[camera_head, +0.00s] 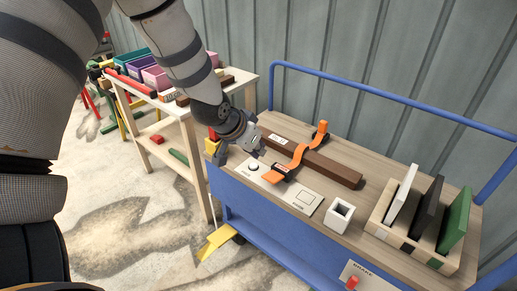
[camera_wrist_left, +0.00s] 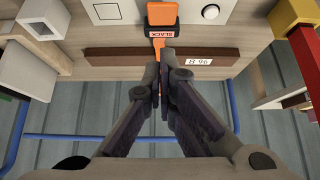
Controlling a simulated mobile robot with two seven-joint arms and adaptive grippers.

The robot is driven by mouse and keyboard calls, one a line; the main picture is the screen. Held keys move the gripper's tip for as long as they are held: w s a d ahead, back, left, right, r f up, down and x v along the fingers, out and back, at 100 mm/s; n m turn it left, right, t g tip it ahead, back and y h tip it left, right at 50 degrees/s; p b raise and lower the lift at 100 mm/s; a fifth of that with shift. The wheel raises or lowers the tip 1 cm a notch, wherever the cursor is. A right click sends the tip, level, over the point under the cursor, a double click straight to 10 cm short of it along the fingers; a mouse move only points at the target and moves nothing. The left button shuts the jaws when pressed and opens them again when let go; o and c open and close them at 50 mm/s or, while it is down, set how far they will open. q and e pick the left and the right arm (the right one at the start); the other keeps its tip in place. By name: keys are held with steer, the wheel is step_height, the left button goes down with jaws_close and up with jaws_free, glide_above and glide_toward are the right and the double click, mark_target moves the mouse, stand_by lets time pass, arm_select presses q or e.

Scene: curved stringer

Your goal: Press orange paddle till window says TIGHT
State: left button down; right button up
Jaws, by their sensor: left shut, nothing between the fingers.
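The orange paddle (camera_head: 272,177) lies at the near end of an orange strap (camera_head: 299,154) that crosses a brown beam (camera_head: 335,170) on the blue cart. In the left wrist view the paddle (camera_wrist_left: 161,14) is at the top, with a small window (camera_wrist_left: 162,33) below it that appears to read SLACK. My left gripper (camera_head: 259,152) is shut and empty, beside the beam's left end and apart from the paddle in the head view. In the left wrist view its fingertips (camera_wrist_left: 163,62) overlap the strap; I cannot tell whether they touch it. My right gripper is out of view.
A white square tube (camera_head: 339,214) and a rack (camera_head: 414,244) with upright plates stand to the right. A blue rail (camera_head: 400,98) edges the cart's back. A wooden bench (camera_head: 170,130) is at left.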

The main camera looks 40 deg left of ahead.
arm_select(q)
steer(key=s+f+t+b, duration=0.1)
steer(key=t+b, duration=0.1)
steer(key=s+f+t+b, duration=0.1)
steer(key=f+t+b, duration=0.1)
steer(key=shift+s+a+t, duration=0.15)
steer(key=shift+s+t, duration=0.05)
steer(key=shift+t, duration=0.2)
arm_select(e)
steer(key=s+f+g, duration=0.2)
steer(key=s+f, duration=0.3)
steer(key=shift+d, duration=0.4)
arm_select(q)
steer(key=b, duration=0.4)
glide_above(269, 179)
steer(key=w, duration=0.1)
step_height(269, 179, down, 6)
steer(key=shift+r, duration=0.2)
steer(key=shift+s+f, duration=0.15)
steer(key=shift+f, duration=0.45)
steer(key=shift+s+f, duration=0.15)
steer(key=shift+f, duration=0.4)
steer(key=shift+s+f, duration=0.15)
steer(key=shift+f, duration=0.25)
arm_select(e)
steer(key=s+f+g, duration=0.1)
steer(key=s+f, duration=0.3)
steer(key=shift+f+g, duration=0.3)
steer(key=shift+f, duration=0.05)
